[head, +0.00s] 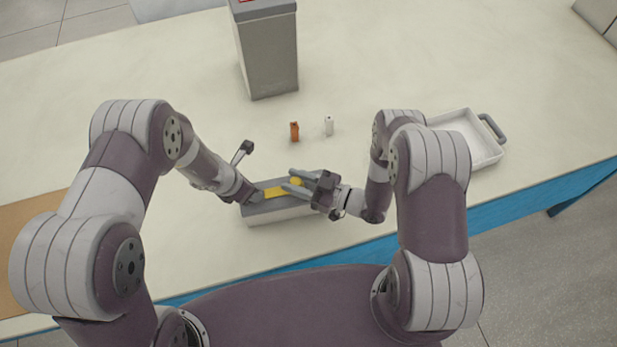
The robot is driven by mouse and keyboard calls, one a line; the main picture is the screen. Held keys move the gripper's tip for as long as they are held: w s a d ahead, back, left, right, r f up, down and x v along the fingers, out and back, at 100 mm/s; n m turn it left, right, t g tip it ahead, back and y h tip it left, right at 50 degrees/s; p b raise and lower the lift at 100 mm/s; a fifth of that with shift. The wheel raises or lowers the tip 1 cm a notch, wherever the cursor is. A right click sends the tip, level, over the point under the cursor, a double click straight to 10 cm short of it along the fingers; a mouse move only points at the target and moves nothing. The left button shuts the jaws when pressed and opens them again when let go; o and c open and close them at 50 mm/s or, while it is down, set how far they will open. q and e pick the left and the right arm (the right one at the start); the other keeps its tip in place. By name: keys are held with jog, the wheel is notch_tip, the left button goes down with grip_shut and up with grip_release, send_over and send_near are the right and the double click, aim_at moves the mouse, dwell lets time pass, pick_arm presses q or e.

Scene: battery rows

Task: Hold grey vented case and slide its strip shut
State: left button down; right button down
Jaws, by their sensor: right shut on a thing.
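The grey vented case (272,217) lies near the front edge of the table, with a yellow strip (274,193) along its top. The strip has a round yellow knob at its right end. My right gripper (296,183) comes in from the right and is shut on the strip at its knob. My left gripper (252,196) is at the left end of the case, touching or very close to it. Its fingertips are too small and partly hidden, so I cannot tell whether they are open or shut. The case's vents cannot be made out.
An orange battery (294,131) and a white battery (328,126) stand behind the case. A tall grey bin (268,62) stands at the back. A white tray (491,154) with a grey handle lies at the right. A brown mat (22,236) lies at the left.

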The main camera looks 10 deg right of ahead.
jog(key=shift+a, duration=0.3)
pick_arm(q)
jog(key=shift+d, duration=0.15)
pick_arm(e)
jog(key=c, duration=1.1)
grip_release()
jog(key=shift+d, duration=0.1)
jog(key=o, duration=0.3)
jog(key=v, duration=1.2)
jog(key=shift+w, duration=0.1)
pick_arm(q)
jog(key=c, duration=0.6)
grip_release()
